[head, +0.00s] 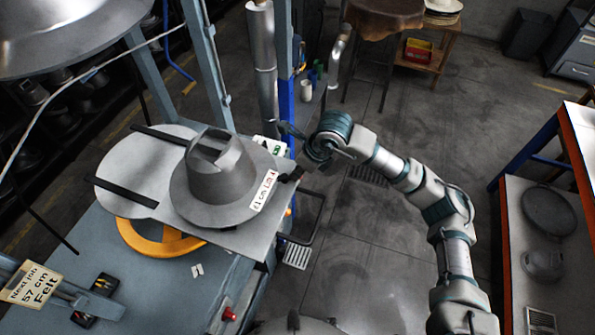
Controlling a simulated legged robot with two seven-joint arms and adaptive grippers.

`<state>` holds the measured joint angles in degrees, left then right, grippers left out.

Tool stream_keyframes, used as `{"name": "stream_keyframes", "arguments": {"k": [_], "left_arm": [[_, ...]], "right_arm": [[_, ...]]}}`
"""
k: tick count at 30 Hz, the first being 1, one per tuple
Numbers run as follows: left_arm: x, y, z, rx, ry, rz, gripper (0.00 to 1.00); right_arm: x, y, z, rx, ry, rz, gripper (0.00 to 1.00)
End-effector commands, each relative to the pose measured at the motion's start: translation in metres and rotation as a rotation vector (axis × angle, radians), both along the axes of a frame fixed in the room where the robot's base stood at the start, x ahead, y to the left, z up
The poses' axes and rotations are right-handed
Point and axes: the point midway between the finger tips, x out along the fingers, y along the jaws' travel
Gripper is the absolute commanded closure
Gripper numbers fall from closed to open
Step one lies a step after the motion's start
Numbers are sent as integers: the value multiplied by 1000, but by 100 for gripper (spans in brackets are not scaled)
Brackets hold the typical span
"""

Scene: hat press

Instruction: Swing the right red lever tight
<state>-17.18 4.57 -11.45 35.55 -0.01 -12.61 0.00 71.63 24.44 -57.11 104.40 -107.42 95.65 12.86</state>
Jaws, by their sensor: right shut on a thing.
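A grey metal hat form (221,168) with a notched crown and wide brim sits on a flat grey plate (140,172). A white label reading 61 cm (263,191) is at its right side. My right gripper (287,174) reaches in from the right, its dark fingers shut at the plate's right edge, beside the label. What the fingers hold is small and mostly hidden. I cannot make out the right red lever's shape there. My left gripper is not in view.
An orange ring wheel (150,240) shows under the plate. A red knob (229,314) is on the bench front. Blue and grey posts (287,95) rise behind the gripper. An orange-edged bench (583,160) is at right, with open floor between.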

Motion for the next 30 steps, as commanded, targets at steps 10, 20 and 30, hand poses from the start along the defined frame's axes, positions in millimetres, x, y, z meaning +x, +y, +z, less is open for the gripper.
{"name": "stream_keyframes", "arguments": {"k": [10, 20, 30], "left_arm": [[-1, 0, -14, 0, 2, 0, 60], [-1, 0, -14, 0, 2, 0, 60], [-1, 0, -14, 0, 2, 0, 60]], "right_arm": [[-4, -1, 1, 1, -4, -124, 100], [-5, -1, 2, 1, -2, -142, 100], [-5, -1, 1, 0, -2, -140, 54]]}}
